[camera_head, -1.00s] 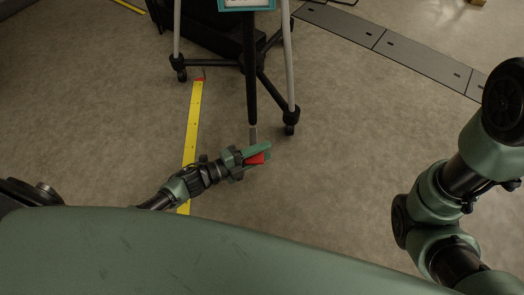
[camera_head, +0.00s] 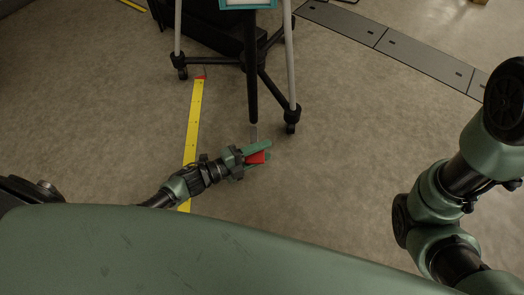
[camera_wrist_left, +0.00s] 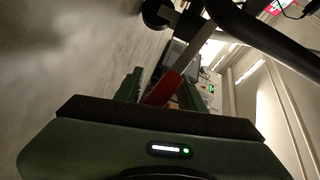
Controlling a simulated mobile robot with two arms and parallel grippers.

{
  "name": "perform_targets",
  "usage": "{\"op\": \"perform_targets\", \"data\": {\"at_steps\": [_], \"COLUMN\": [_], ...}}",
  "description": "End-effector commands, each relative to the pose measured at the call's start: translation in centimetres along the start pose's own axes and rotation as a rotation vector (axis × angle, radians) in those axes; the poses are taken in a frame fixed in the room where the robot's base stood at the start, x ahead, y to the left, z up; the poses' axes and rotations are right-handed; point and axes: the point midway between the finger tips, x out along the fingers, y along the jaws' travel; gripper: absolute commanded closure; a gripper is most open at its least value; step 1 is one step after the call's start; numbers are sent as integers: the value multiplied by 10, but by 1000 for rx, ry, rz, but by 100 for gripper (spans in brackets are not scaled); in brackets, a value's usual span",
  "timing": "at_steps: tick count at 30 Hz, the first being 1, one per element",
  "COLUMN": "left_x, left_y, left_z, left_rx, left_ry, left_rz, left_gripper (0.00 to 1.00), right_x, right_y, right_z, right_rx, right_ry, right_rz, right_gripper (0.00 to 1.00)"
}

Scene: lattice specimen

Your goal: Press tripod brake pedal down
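The red brake pedal (camera_head: 257,157) sits at the low end of a short grey metal lever (camera_head: 254,133) below the tripod's black tube. The wheeled tripod (camera_head: 291,80) stands upright at the top centre. My left gripper (camera_head: 258,158) has its green fingers apart, one on each side of the pedal. In the left wrist view the pedal (camera_wrist_left: 163,88) shows between the fingers, tilted, with the lever rising to the upper right. I cannot tell whether a finger touches it. My right gripper is out of view; only links of that arm show at the right.
A yellow strip (camera_head: 193,125) lies on the floor left of the tripod. A row of grey floor plates (camera_head: 425,58) runs along the upper right. A dark box (camera_head: 208,30) stands behind the tripod. The floor right of the pedal is clear.

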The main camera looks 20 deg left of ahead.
Motion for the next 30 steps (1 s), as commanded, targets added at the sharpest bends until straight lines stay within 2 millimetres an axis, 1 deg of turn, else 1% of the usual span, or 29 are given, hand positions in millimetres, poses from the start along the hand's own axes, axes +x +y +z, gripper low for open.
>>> {"op": "perform_targets", "data": {"at_steps": [14, 30], "left_x": [-31, -69], "left_y": [6, 18], "left_z": [2, 4], "left_rx": [1, -1], "left_ry": [-1, -2], "left_rz": [0, 6], "left_gripper": [64, 64], "right_x": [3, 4], "right_y": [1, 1], "right_z": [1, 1], "right_rx": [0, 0], "right_ry": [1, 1], "right_rz": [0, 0], "right_gripper": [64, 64]}}
